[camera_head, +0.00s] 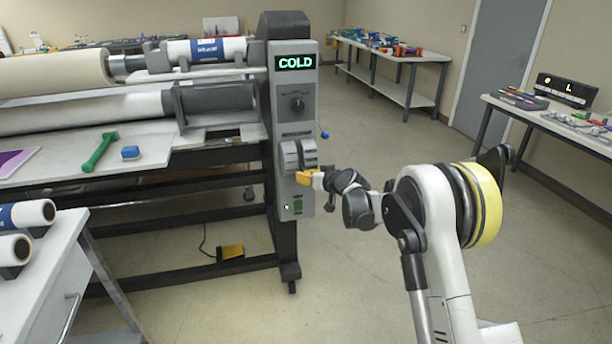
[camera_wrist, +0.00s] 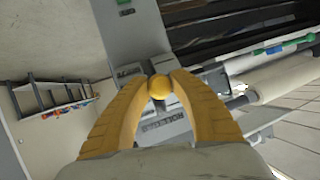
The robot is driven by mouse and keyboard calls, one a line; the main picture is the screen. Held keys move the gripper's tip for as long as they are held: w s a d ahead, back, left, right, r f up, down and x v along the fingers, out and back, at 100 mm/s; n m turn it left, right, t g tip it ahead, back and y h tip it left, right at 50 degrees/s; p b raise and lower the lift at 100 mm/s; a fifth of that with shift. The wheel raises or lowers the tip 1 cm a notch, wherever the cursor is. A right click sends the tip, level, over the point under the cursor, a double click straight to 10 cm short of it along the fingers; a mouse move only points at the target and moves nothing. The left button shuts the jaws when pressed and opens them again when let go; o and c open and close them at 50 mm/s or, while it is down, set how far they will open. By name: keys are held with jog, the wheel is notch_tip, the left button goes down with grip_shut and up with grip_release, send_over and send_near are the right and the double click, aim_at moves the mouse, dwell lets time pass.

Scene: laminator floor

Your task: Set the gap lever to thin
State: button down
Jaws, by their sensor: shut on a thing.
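The laminator's grey control panel (camera_head: 297,112) stands upright at the machine's right end, with a lit COLD display (camera_head: 295,62) at its top. My gripper (camera_head: 308,177) is at the lower half of this panel, in front of the lever slots (camera_head: 290,156). In the wrist view my gripper (camera_wrist: 159,84) has both yellow fingers closed on a round yellow knob (camera_wrist: 158,87), which I take to be the gap lever's end. The lever's stem and its setting marks are hidden or too small to read.
A blue-tipped handle (camera_head: 324,135) sticks out from the panel's right side. A dark dial (camera_head: 297,104) is above the slots. A green tool (camera_head: 100,152) lies on the machine's bed. A yellow foot pedal (camera_head: 231,252) is on the floor. Open floor lies right of the machine.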

jog(key=shift+w+a+f, duration=0.1)
jog(key=shift+f, duration=0.95)
jog(key=c, duration=1.1)
grip_release()
jog(key=v, duration=1.2)
